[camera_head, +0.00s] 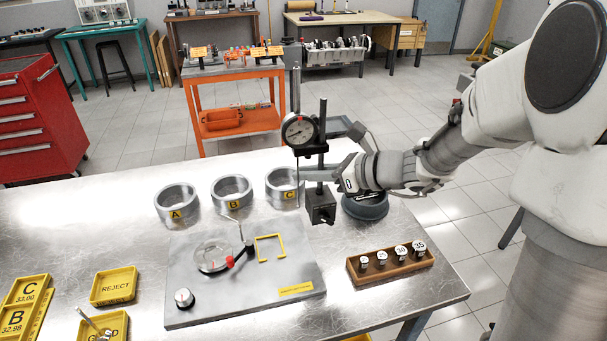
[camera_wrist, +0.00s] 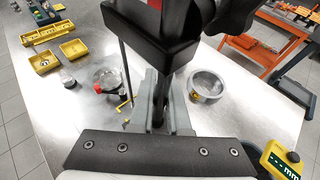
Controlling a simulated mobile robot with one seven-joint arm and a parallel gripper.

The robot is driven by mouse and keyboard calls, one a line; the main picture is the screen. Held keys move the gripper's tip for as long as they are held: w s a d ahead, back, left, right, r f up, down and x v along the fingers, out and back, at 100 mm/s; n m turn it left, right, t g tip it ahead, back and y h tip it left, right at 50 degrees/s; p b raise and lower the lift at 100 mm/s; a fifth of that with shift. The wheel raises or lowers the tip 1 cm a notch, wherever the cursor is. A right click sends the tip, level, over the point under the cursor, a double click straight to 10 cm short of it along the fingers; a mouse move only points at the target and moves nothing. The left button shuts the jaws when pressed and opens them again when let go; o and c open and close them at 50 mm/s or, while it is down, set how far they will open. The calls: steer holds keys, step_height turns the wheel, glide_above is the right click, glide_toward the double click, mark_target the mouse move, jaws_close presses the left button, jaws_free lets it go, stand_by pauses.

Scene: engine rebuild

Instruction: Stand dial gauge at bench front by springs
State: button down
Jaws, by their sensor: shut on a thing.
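My gripper (camera_head: 328,156) is shut on the post, between the gauge and the base, and the stand is upright. I cannot tell whether the base touches the bench. In the wrist view, my gripper (camera_wrist: 161,105) has its fingers either side of the post, and the gauge's dark clamp (camera_wrist: 150,40) fills the top. I cannot make out any springs.
On the metal bench (camera_head: 110,215) stand rings A (camera_head: 177,215), B (camera_head: 232,203) and C (camera_head: 275,198). A grey plate (camera_head: 200,312) bears a yellow outline (camera_head: 270,260). A wooden weight rack (camera_head: 405,270) is at right; yellow trays (camera_head: 113,300) are at left. Bare bench lies between plate and rack.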

steer(key=shift+r+p, duration=0.8)
steer(key=shift+r, duration=0.45)
steer(key=shift+w, duration=0.1)
steer(key=d+f+m+t+h, duration=0.3)
steer(key=d+m, duration=0.1)
steer(key=d, duration=0.2)
steer(key=w+d+f+m+t+h, duration=0.1)
steer(key=d+f+m+t+h, duration=0.2)
steer(key=d, duration=0.3)
steer(key=shift+w+m+h, duration=0.3)
steer(key=shift+m+h, duration=0.3)
